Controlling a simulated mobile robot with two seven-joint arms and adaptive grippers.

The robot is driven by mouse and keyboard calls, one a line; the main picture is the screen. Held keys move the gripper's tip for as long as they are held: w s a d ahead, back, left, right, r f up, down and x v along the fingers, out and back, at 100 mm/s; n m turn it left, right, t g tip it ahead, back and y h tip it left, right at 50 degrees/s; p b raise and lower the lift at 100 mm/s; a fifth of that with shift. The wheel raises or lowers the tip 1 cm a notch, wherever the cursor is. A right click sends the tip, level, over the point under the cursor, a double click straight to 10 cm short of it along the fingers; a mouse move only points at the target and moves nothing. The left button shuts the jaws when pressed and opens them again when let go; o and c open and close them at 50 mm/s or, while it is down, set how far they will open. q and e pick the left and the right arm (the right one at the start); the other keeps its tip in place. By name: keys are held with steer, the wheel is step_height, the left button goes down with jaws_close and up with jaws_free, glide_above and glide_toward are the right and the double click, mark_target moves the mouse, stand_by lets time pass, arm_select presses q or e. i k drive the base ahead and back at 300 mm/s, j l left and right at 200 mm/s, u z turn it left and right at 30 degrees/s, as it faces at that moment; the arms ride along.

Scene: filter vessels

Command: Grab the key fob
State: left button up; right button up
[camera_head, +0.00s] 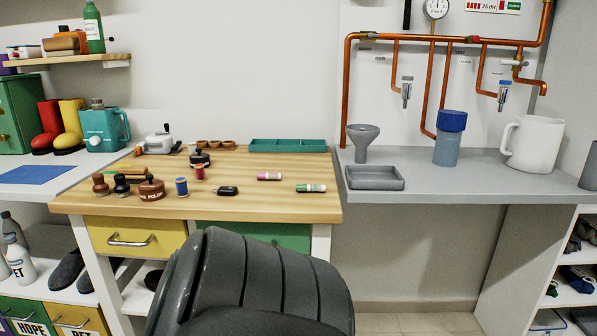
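A small black key fob (228,191) lies flat on the wooden workbench (270,209), near the middle of its front half. Nothing covers it from this view. Neither my left nor my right gripper shows in the head view.
Around the fob are a blue spool (181,187), a red spool (199,172), a pink marker (269,177), a green marker (311,188) and a brown polish tin (151,190). A teal tray (288,146) lies behind. A grey counter (440,186) adjoins on the right.

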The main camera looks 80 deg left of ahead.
mark_target(223, 190)
steer(key=k+u, duration=0.1)
steer(key=u, duration=3)
